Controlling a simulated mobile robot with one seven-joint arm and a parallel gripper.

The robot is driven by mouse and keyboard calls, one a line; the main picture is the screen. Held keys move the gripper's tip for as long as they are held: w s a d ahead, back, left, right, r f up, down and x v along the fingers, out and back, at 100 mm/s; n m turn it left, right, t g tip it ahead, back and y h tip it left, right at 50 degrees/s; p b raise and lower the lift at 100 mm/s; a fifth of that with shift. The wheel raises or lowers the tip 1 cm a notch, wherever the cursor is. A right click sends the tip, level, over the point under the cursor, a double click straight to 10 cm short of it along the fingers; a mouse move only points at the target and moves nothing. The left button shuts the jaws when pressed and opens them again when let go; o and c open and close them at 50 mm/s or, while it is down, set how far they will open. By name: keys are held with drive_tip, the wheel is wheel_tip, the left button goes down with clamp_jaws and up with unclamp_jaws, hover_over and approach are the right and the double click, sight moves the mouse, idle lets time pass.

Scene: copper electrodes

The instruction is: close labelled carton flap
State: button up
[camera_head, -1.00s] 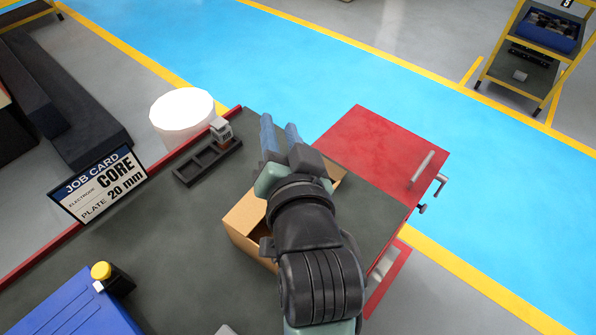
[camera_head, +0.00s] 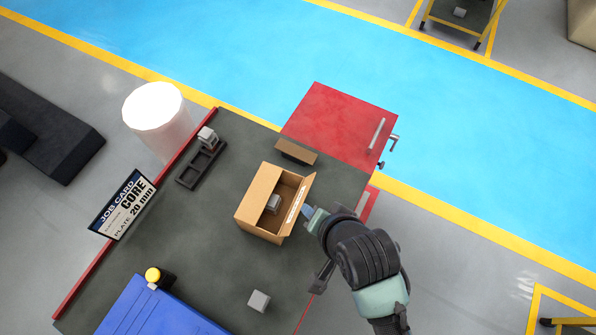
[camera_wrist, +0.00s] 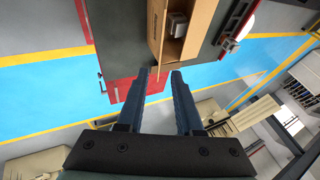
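The carton (camera_head: 258,190) stands on the dark bench top in the head view with its top open. A grey metal block (camera_head: 273,203) lies inside it. The labelled flap (camera_head: 297,198), bearing a white label, stands out along the carton's right side. My gripper (camera_head: 307,212) is just right of this flap, its blue fingertips close to it; I cannot tell whether they touch. In the wrist view my gripper (camera_wrist: 159,72) is open, with a gap between the fingers and nothing held. The carton (camera_wrist: 190,45) shows just beyond the fingertips, with the block (camera_wrist: 177,24) inside.
A brown strip-like piece (camera_head: 296,152) lies behind the carton, near a red panel (camera_head: 340,125). A dark slotted tray (camera_head: 200,165) holding a block is at the back left. A loose grey block (camera_head: 259,300), a yellow button (camera_head: 153,274) and a blue case (camera_head: 150,310) are nearer.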

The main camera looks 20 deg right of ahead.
sight(301, 202)
drive_tip(key=p+x, duration=0.1)
drive_tip(key=x, duration=1.1)
drive_tip(key=shift+w+f, duration=0.2)
clamp_jaws()
idle(1.1)
